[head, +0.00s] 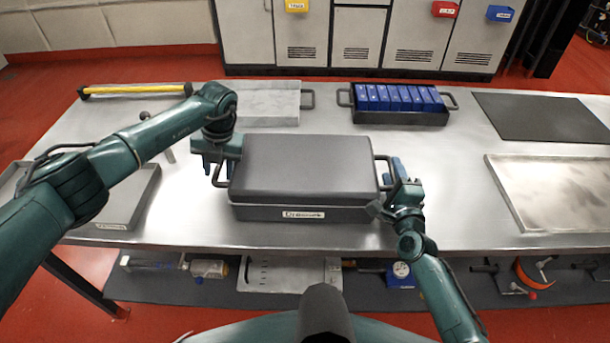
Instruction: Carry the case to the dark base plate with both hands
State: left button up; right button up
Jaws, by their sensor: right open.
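The dark grey case (308,170), lid closed and a label on its front, sits on the steel table in the middle. It has a bar handle at each side. The dark base plate (540,117) lies flat and bare at the back right of the table. My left gripper (226,160) is at the case's left handle; its fingers are partly hidden, and I cannot tell whether they grip it. My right gripper (386,187) is open beside the right handle, with its fingers close to it.
A black tray (400,117) of blue cells stands behind the case, beside a light grey tray (270,105). A shallow metal tray (565,195) lies at the right, in front of the plate. A yellow bar (135,89) is at the back left.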

pick_arm(q)
jog(key=shift+c, duration=0.5)
pick_arm(e)
jog(key=shift+c, duration=0.4)
pick_arm(q)
grip_shut()
pick_arm(e)
grip_shut()
